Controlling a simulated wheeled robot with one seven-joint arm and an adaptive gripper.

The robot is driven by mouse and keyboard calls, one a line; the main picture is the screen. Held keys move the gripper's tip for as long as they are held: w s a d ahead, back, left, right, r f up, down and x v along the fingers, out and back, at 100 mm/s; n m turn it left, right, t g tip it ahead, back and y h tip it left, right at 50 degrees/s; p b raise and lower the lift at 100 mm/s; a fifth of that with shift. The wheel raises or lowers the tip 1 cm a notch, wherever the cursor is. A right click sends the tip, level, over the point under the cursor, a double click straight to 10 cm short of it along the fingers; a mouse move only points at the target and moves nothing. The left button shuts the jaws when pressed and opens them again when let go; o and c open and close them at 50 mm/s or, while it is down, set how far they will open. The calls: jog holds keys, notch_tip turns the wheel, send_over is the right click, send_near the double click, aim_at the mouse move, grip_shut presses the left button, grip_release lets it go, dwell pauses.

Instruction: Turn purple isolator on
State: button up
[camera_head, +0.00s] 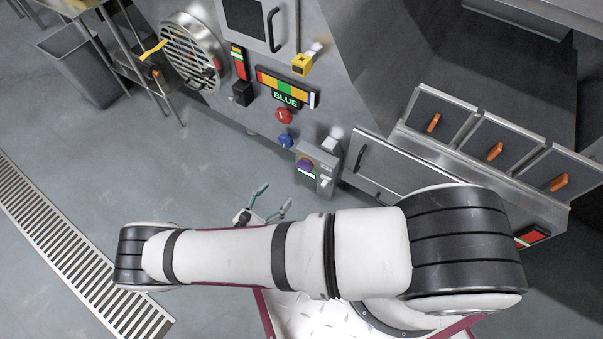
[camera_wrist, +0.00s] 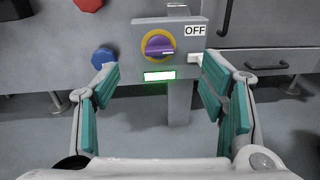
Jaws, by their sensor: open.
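The purple isolator (camera_wrist: 159,45) is a purple rotary knob on a yellow ring, on the front of a grey box (camera_wrist: 140,30). Its grip bar lies about horizontal. A white label reading OFF (camera_wrist: 195,30) is at the box's upper right, and a green-lit strip (camera_wrist: 159,76) is below the knob. In the head view the isolator (camera_head: 305,166) is on the machine's lower front. My gripper (camera_head: 273,201) is open and empty in front of the box, apart from the knob. In the wrist view its teal-padded fingers (camera_wrist: 158,78) are spread to either side below the knob.
A blue button (camera_wrist: 103,58) is left of the box, with a red button (camera_head: 284,116) above it. A display reading BLUE (camera_head: 287,99) is higher up. Drawers with orange handles (camera_head: 495,151) are at right. The floor (camera_head: 130,165) at left is clear around a drain grate (camera_head: 65,240).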

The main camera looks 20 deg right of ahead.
aim_at(302, 169)
jog(key=shift+n+t, duration=0.6)
jog(key=f+x, duration=0.1)
jog(key=x, duration=0.3)
jog(key=f+b+x, duration=0.1)
jog(key=x, duration=0.4)
jog(key=f+b+x, duration=0.1)
jog(key=x, duration=0.4)
jog(key=shift+s+d, duration=0.25)
jog(key=shift+c, duration=0.6)
jog(key=shift+b, duration=0.3)
jog(key=c, duration=1)
